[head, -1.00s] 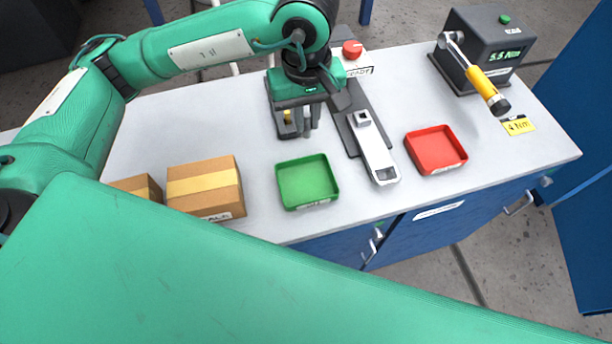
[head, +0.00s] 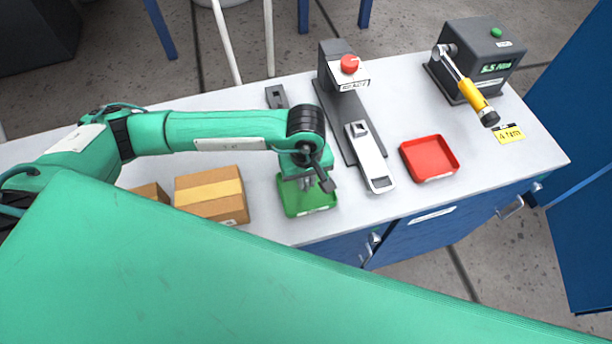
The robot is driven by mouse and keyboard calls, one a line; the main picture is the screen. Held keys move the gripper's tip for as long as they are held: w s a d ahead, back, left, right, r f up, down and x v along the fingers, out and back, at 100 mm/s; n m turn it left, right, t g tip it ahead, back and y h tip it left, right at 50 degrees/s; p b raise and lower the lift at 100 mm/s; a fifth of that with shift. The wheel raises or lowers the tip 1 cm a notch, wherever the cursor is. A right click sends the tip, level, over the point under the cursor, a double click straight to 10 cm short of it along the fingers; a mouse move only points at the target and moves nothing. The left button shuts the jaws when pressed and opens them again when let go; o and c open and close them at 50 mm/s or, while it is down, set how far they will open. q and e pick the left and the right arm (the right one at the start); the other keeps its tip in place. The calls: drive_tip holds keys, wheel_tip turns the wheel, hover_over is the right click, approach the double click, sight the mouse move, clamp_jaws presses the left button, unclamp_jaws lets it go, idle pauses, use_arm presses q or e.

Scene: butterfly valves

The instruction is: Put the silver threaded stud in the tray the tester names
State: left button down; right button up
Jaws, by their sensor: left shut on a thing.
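My left gripper (head: 306,186) is over the green tray (head: 287,206), pointing down and shut. The silver threaded stud is hardly to be made out between its fingers. The red tray (head: 430,158) stands to the right and looks empty. The tester (head: 478,58) is a dark box with a green button and a green display that seems to read 5.5 Nm. A yellow-handled tool (head: 475,92) sticks out of its front. A yellow card (head: 508,133) beside it seems to read 4 Nm. My right gripper is not in view.
A dark fixture with a red button (head: 349,64) and a silver lever (head: 370,160) stands between the trays. A small dark block (head: 277,97) lies behind the green tray. A cardboard box (head: 211,195) is left of that tray. The back left of the table is clear.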

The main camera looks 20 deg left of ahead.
use_arm(q)
drive_tip(key=shift+f, duration=0.25)
drive_tip(key=shift+f+b, duration=0.4)
drive_tip(key=shift+b, duration=0.2)
drive_tip(key=c, duration=1.4)
unclamp_jaws()
drive_tip(key=shift+c, duration=0.2)
drive_tip(key=shift+r, duration=0.15)
